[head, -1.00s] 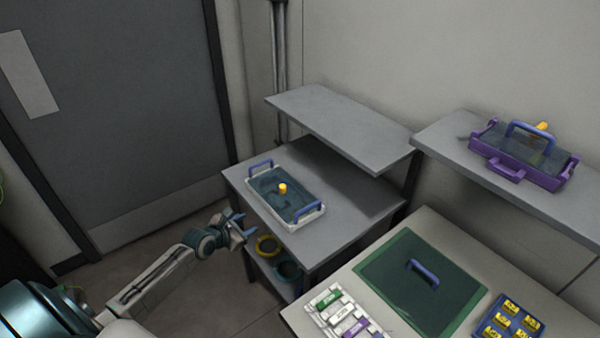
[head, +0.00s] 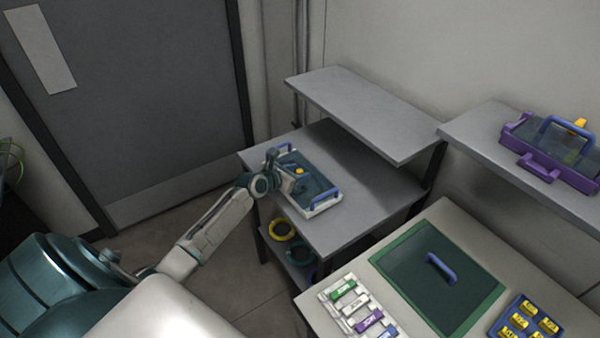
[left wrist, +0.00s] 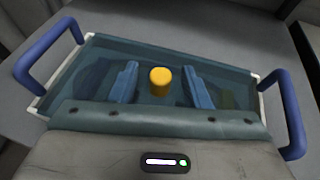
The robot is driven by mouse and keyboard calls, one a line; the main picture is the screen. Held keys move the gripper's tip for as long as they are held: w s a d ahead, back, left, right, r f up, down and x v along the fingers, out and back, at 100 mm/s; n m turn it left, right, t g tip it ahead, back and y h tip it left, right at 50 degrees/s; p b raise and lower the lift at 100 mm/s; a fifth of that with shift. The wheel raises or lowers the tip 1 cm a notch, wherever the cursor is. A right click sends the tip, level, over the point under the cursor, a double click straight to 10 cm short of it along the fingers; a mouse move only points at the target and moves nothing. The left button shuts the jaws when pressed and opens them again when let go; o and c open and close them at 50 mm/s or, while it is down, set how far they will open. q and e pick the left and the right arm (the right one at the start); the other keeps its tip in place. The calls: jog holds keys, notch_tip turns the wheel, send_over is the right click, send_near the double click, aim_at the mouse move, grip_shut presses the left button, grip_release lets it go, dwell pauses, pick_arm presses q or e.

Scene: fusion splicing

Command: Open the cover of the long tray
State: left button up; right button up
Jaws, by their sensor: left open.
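The long tray (head: 323,209) is white with a blue handle at each end and sits on the grey side table. Its dark teal see-through cover (head: 318,184) is on it, with a yellow knob (head: 299,170) in the middle. In the left wrist view the knob (left wrist: 160,80) stands between the two blue fingers of my left gripper (left wrist: 162,84), with a gap on both sides. The gripper is open over the cover. In the head view the gripper partly hides the tray's near left side. My right gripper is not in view.
A grey shelf (head: 360,112) hangs above the back of the side table (head: 372,212). A purple tray (head: 550,160) stands on the right shelf. The front bench holds a green mat (head: 400,262) with a blue handle and a blue box (head: 525,318). Coloured rings lie below the table.

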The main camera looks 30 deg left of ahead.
pick_arm(q)
jog(key=shift+w+d+f, duration=0.15)
jog(key=shift+w+f, duration=0.05)
jog(key=shift+w, duration=0.45)
grip_shut()
jog(key=w+d, duration=0.1)
jog(key=w, duration=0.1)
jog(key=w+d, duration=0.1)
jog(key=w, duration=0.2)
jog(key=w+d, duration=0.1)
jog(key=w, duration=0.2)
jog(key=shift+w+d+p, duration=0.25)
jog(key=shift+p, duration=0.1)
grip_release()
